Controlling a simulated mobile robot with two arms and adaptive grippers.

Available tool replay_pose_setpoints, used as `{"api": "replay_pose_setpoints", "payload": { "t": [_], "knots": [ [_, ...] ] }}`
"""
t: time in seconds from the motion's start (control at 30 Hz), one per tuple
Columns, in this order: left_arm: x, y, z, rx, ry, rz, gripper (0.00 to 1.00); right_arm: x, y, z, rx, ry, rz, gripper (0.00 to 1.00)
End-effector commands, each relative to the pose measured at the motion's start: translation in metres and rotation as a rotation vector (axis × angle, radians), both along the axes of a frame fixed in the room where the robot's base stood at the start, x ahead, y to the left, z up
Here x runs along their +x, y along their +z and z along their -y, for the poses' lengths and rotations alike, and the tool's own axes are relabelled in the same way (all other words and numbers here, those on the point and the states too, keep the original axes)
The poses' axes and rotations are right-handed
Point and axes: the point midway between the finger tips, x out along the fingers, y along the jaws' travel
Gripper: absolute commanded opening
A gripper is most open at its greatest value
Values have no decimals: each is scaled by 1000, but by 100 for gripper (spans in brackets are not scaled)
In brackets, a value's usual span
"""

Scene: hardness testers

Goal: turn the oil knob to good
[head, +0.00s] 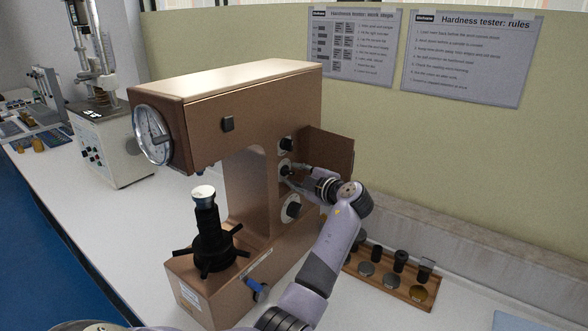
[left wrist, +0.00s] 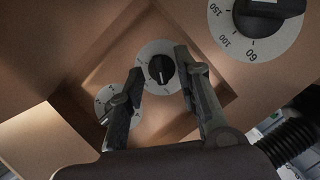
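The brown hardness tester (head: 262,105) stands on the white bench, with small black knobs on its side. The middle knob (head: 285,169) has a white dial. In the left wrist view the same black knob (left wrist: 161,69) sits between the fingers of my left gripper (left wrist: 159,62), with a visible gap on each side. My left gripper (head: 285,174) is open at the tester's side. Another small knob (left wrist: 116,106) is partly behind the left finger. No label reading oil or good is legible, so I cannot tell which knob is the oil knob. My right gripper is not in view.
A larger numbered knob (left wrist: 264,14) is close by the right finger. An open brown door (head: 330,150) stands behind the gripper. A wooden tray (head: 412,297) with several weights and discs sits to the right. A black spindle with handles (head: 212,240) stands in front.

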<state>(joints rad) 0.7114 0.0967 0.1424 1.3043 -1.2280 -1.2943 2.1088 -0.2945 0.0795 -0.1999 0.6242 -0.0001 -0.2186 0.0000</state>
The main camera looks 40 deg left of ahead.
Motion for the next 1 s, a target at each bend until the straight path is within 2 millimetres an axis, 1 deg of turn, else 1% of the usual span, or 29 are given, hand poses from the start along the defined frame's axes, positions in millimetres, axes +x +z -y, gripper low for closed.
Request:
{"api": "replay_pose_setpoints", "payload": {
  "t": [0.03, 0.2, 0.47, 0.93, 1.0],
  "knots": [
    [1, 1, -6, 0, 2, -1, 31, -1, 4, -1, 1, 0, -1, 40],
    [3, -3, -15, -1, 1, 1, 31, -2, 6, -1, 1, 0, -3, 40],
    [4, -4, -16, -1, 1, 2, 31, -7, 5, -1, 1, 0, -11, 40],
    [4, -1, -16, 2, -2, 4, 0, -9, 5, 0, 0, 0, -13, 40],
    [5, 0, -16, 4, -3, 5, 0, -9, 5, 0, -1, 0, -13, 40]
  ]
}}
